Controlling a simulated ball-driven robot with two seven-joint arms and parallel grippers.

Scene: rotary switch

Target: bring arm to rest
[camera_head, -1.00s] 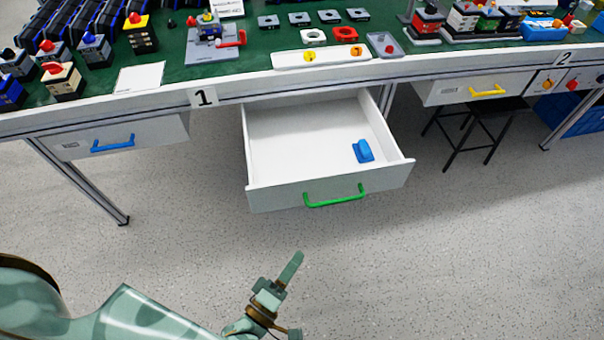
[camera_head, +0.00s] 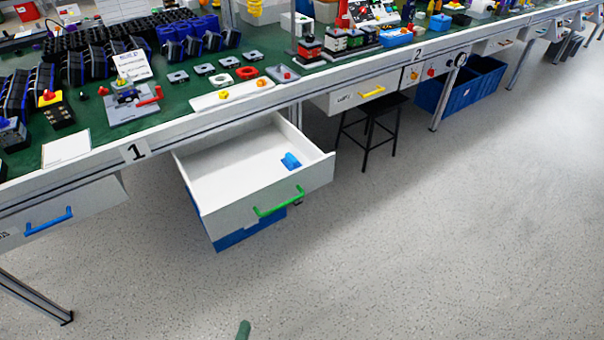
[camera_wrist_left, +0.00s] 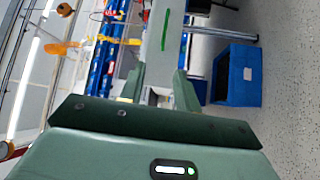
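My left gripper shows in the head view only as a small green fingertip (camera_head: 243,330) at the bottom edge, over bare floor. In the left wrist view my left gripper (camera_wrist_left: 159,86) has its two green fingers apart with nothing between them. Beyond them is the white drawer front with its green handle (camera_wrist_left: 166,30). In the head view the open drawer (camera_head: 225,180) has a green handle (camera_head: 278,202) and holds a blue part (camera_head: 291,161). The fingertip is well apart from the drawer. My right gripper is not in view.
The workbench (camera_head: 180,128) runs along the back with switches and tools on it. A black stool (camera_head: 372,125) and a blue crate (camera_head: 460,92) stand under it at the right. The floor (camera_head: 400,250) in front is clear.

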